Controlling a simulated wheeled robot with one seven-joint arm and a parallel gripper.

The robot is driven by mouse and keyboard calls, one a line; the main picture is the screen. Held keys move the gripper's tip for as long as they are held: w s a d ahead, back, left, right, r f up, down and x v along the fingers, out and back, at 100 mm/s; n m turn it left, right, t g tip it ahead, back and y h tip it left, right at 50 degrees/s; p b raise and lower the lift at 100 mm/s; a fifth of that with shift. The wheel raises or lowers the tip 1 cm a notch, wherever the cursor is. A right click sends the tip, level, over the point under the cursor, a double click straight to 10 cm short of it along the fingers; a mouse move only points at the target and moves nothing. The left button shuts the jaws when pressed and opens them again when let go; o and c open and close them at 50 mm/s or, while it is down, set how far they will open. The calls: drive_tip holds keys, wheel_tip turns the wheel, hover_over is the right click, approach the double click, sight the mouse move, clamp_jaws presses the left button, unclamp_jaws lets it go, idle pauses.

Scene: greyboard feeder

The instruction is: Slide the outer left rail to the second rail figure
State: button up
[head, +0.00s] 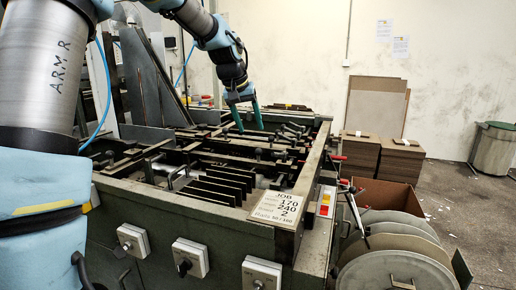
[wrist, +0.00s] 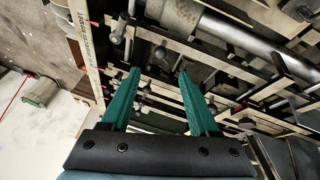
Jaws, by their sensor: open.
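My gripper (head: 247,117) is open and empty, pointing down over the far part of the feeder bed. In the wrist view its two teal fingers (wrist: 158,73) stand apart, with dark knobs and bars of the bed beyond them. A job card (head: 275,208) lies on the bed's near right corner. It reads JOB, 170, 240, 2, and a last line that looks like "Rails 50 / 100". Several dark rails and bars (head: 222,187) cross the bed. I cannot tell which one is the outer left rail, and no finger visibly touches one.
A long side beam (head: 313,172) edges the bed on the right. Black clamp knobs (head: 292,133) crowd the far right. Tall metal plates (head: 143,85) stand at the back left. Switch boxes (head: 190,258) line the front. Board stacks (head: 400,160) and round discs (head: 395,262) stand to the right.

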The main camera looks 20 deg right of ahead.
sight(257, 150)
drive_tip(key=p+x, duration=0.2)
drive_tip(key=x, duration=0.7)
drive_tip(key=shift+w+f, duration=0.1)
drive_tip(key=shift+f, duration=0.3)
drive_tip(key=shift+c, duration=0.3)
clamp_jaws()
idle(0.6)
